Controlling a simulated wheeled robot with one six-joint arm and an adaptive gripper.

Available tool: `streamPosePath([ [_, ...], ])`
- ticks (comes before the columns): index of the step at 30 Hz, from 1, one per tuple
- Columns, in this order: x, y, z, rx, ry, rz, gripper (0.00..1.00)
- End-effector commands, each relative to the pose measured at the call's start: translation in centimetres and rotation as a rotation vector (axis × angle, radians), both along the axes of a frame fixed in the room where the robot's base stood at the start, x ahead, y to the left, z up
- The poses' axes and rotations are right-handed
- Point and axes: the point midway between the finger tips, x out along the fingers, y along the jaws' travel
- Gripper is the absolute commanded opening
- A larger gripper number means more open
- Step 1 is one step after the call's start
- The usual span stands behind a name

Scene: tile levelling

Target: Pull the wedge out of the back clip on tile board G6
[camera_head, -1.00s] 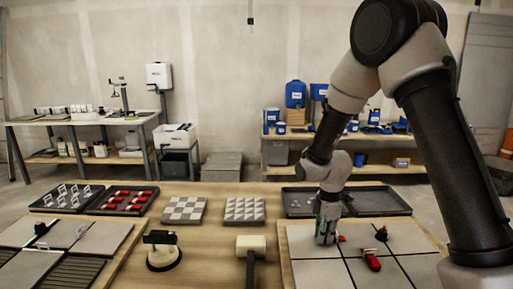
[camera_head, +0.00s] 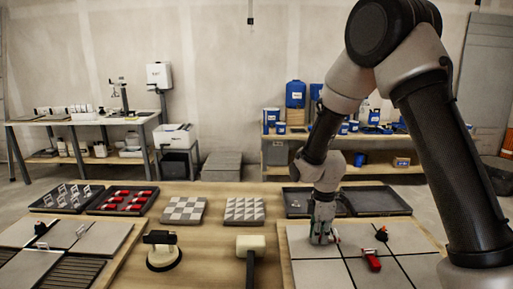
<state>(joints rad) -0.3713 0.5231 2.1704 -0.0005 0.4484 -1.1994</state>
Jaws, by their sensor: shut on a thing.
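My gripper (camera_head: 320,238) is low over the back left part of the right-hand tile board (camera_head: 415,268), pointing down. It is shut on a red wedge (camera_head: 336,238), of which only a small part shows at the right side of the fingers. The fingers hide the rest of it, and I cannot tell whether it still sits in a clip. Another red wedge (camera_head: 371,262) lies at a front clip, and a dark clip with some red (camera_head: 382,234) stands farther back on the right. No board label is readable.
Two dark trays (camera_head: 372,203) stand just behind the board. A white-headed mallet (camera_head: 250,243) and a suction cup tool (camera_head: 163,254) are to the left. Trays of clips (camera_head: 66,197) and red wedges (camera_head: 124,201) lie at the far left. The bench between is partly clear.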

Motion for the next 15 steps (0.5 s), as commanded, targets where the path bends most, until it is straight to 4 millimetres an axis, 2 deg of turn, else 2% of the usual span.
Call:
streamPosePath([
  [15, -0.1, 2.4, 0.0, 0.000, 0.002, 0.001, 0.00],
])
